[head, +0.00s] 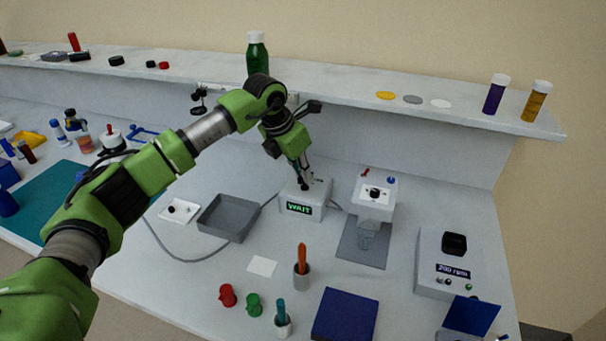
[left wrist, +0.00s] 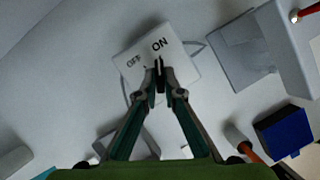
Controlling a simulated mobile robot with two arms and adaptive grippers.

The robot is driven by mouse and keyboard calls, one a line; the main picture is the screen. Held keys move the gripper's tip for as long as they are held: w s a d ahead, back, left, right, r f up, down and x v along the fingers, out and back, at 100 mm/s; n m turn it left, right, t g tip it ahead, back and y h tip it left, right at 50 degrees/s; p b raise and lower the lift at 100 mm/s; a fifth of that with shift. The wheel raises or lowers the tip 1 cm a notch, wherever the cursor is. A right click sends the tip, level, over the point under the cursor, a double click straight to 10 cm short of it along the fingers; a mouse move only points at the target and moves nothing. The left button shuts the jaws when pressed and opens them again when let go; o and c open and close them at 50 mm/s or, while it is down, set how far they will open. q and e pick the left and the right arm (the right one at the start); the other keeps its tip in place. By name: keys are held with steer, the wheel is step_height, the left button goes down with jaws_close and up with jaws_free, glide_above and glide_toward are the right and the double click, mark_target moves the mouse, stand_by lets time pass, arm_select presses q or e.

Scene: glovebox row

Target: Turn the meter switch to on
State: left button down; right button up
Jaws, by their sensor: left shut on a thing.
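The meter (head: 290,207) is a small white box on the bench, with a green WAIT on its dark front display. In the left wrist view, the top of the meter (left wrist: 183,63) carries the labels OFF and ON. A small dark switch lever (left wrist: 159,63) stands below the ON label. My left gripper (head: 306,185) is over the top of the meter. Its fingertips (left wrist: 159,85) are closed together on the switch lever, and they hide its lower part. My right gripper is not in view.
A grey tray (head: 228,233) lies left of the meter, and a white device on a grey plate (head: 352,251) stands right of it. A shelf (head: 340,98) with a green bottle (head: 257,55) runs behind. Cups, a blue box (head: 345,316) and a card (head: 262,266) lie in front.

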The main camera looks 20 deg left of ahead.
arm_select(q)
steer(key=shift+r+m, duration=0.1)
steer(key=shift+m, duration=0.2)
steer(key=c, duration=2.2)
jaws_free()
steer(key=shift+o, duration=0.2)
steer(key=v, duration=1.2)
steer(key=shift+a, duration=0.15)
